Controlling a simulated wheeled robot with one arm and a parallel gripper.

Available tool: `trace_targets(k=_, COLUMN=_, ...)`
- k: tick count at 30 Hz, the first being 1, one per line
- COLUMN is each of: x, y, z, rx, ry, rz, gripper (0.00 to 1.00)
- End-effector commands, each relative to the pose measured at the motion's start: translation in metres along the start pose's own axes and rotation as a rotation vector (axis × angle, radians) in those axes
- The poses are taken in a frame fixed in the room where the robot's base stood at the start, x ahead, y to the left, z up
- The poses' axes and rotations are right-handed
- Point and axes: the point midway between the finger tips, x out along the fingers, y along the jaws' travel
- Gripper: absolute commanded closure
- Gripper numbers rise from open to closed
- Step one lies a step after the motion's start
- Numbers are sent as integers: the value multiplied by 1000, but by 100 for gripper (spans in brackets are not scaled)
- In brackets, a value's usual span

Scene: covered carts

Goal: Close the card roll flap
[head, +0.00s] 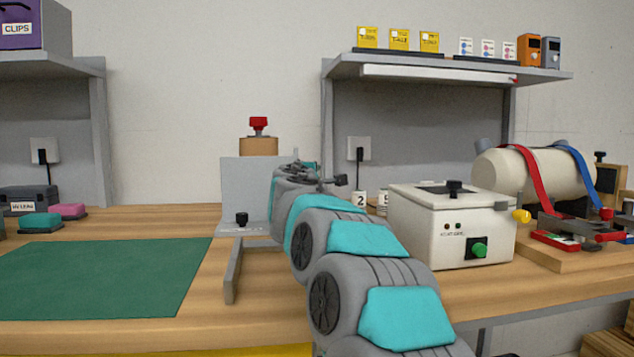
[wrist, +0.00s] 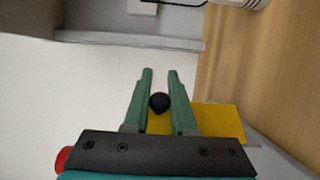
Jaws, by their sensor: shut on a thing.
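My gripper (wrist: 160,92) has its two green fingers around a small black knob (wrist: 159,103) and is shut on it. A yellow panel (wrist: 222,119) shows behind and beside the knob in the wrist view; it looks like the flap, but how far it stands open I cannot tell. In the head view my arm hides the fingers, the held knob and the yellow panel. A brown roll (head: 258,146) with a red knob (head: 258,125) on top shows above a grey upright plate (head: 245,185), left of my arm.
A white box (head: 450,235) with a green knob and a strapped cream cylinder (head: 530,172) stand right of my arm. A green mat (head: 100,277) lies at left; a low grey bar (head: 233,270) stands beside it. A shelf (head: 450,66) hangs behind. The mat is clear.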

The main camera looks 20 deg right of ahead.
Motion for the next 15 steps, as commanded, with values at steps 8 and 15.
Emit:
trace_targets(k=8, x=4, y=-1, z=-3, rx=-1, ry=107, rz=-2, gripper=100)
trace_targets(k=15, x=6, y=0, z=-9, rx=-1, ry=208, rz=-4, gripper=100)
